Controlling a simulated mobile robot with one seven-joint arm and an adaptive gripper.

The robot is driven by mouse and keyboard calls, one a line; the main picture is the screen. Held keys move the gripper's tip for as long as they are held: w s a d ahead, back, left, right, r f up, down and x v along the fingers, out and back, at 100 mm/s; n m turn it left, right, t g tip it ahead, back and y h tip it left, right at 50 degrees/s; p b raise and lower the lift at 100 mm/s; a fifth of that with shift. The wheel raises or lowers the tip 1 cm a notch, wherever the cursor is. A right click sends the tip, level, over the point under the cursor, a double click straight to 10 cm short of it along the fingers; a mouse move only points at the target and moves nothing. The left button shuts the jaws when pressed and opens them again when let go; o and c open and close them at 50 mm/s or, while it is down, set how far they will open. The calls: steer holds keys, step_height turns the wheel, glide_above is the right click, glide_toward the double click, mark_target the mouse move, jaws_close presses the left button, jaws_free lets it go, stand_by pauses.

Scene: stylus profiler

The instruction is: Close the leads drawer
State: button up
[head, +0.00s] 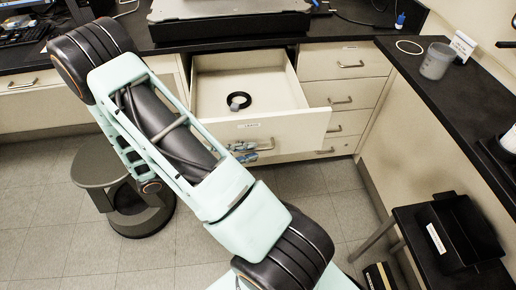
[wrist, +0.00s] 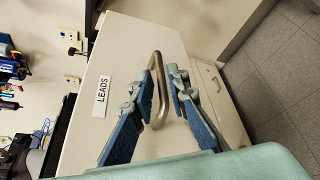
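The leads drawer (head: 290,132) is pulled well out from the bench cabinet, with a black coiled lead (head: 239,100) lying inside. In the wrist view its front (wrist: 112,58) carries a white LEADS label (wrist: 101,96) and a metal bar handle (wrist: 158,92). My gripper (wrist: 161,80) is open, with its blue-padded fingers on either side of the handle. Some gap shows between the fingers and the bar; firm contact cannot be made out. In the head view my gripper (head: 243,151) is at the drawer front, partly hidden by my arm.
Shut drawers (head: 345,100) stand to the right of the open one. A dark instrument base (head: 228,20) sits on the counter above. A grey stool (head: 105,168) is at left. A black bin (head: 462,232) stands on a side table at right. Tiled floor lies in front.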

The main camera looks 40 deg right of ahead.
mark_target(253, 150)
steer(key=shift+x, duration=1.8)
jaws_close()
